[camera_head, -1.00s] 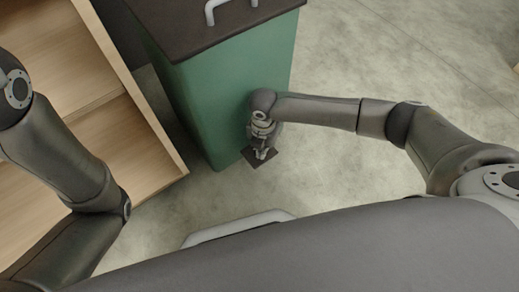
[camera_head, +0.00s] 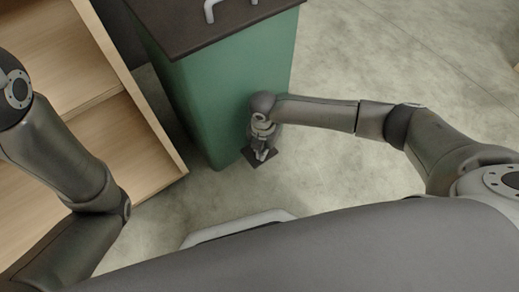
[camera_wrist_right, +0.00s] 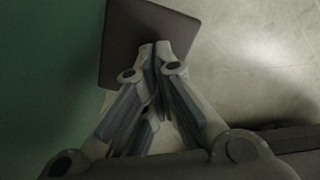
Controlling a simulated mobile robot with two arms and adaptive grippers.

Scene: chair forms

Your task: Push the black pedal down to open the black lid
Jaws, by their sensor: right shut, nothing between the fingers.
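The green bin stands upright at the top middle of the head view, and its black lid (camera_head: 215,25) lies closed on top with a light grey handle. The black pedal (camera_head: 272,157) sticks out low at the bin's front, near the floor. My right gripper (camera_head: 262,155) is shut and empty, pointing down over the pedal. In the right wrist view the pedal (camera_wrist_right: 140,35) is a dark square plate, and the shut fingertips (camera_wrist_right: 155,50) overlap its near edge. I cannot tell whether they touch it. My left gripper is out of view; only my left arm shows.
An open wooden shelf unit (camera_head: 120,130) stands left of the bin. The bin's green wall (camera_head: 235,85) is close beside my right gripper. The grey floor (camera_head: 380,60) to the right of the bin is clear.

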